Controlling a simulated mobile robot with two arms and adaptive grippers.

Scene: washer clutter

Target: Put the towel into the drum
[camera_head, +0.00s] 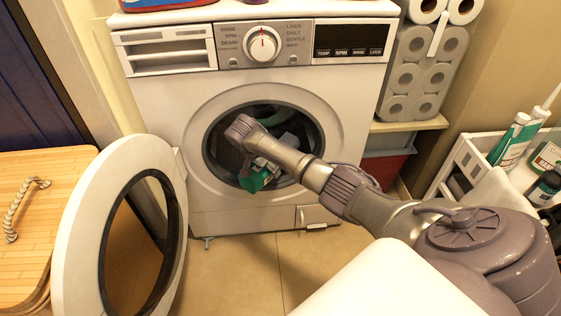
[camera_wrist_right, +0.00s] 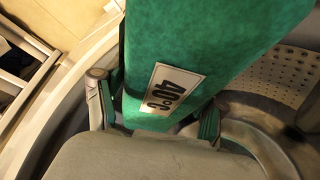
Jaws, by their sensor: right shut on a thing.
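The green towel (camera_head: 254,181) shows in the head view as a small patch at the lower part of the washer's round opening. It fills the middle of the right wrist view (camera_wrist_right: 205,40) and carries a white "40°C" tag. My right gripper (camera_head: 262,169) is shut on the towel, with a finger on each side of it. The drum (camera_head: 298,126) lies behind the gripper, partly hidden by my arm. Its perforated metal wall shows in the right wrist view (camera_wrist_right: 290,75). I cannot tell how deep the towel sits in the opening. My left gripper is not in view.
The washer's round door (camera_head: 75,235) stands wide open on the left, in front of a wooden hamper lid (camera_head: 40,185). A shelf with paper rolls (camera_head: 415,75) is right of the washer. A white rack (camera_head: 455,165) with bottles stands at the far right. The tiled floor (camera_head: 235,270) is clear.

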